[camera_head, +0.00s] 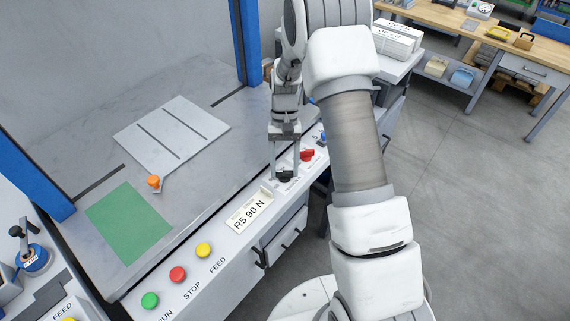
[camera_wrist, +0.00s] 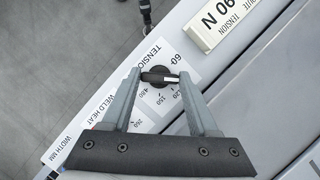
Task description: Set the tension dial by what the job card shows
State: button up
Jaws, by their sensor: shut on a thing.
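The job card (camera_head: 248,212) lies on the front panel and reads R5 90 N. Part of it, with 90 N and the words route and tension, also shows upside down in the wrist view (camera_wrist: 222,22). The black tension dial (camera_wrist: 158,76) sits on a white scale plate marked TENSION. My gripper (camera_wrist: 160,73) is shut on the dial's bar, one finger at each end. A pale mark shows toward the bar's right end. Numbers such as 60, 120 and 150 stand around the dial; the fingers hide part of the scale. In the head view the dial (camera_head: 285,177) is below my fingers.
A red knob (camera_head: 307,155) and a blue knob (camera_head: 322,137) stand just beyond the dial. Yellow (camera_head: 204,250), red (camera_head: 178,274) and green (camera_head: 150,300) buttons line the near panel. An orange knob (camera_head: 153,181) and green pad (camera_head: 128,222) are on the machine bed.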

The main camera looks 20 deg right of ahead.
jog(key=shift+n+h, duration=0.3)
jog(key=shift+n, duration=0.3)
jog(key=o, duration=1.4)
jog(key=shift+r, duration=0.1)
jog(key=p+v, duration=0.2)
jog(key=v, duration=1.5)
jog(key=shift+w+d+r, duration=0.1)
jog(key=shift+r, duration=0.05)
